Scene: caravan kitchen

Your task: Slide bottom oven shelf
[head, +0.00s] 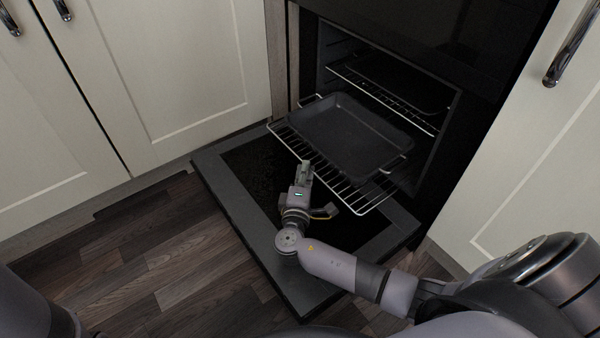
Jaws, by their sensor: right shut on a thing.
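The oven's bottom shelf (281,131) is a wire rack that sticks out of the open oven over the lowered door. A dark baking tray (350,135) sits on it. My right gripper (318,189) is at the rack's front edge, near its middle, and is shut on it; its fingers partly hide the contact. Another wire shelf (385,97) is higher up inside the oven. My left gripper is out of view.
The oven door (243,212) lies open and low over the wood floor (150,272). Cream cupboards with metal handles stand left (175,70) and right (535,170) of the oven. Bare floor is free at the left.

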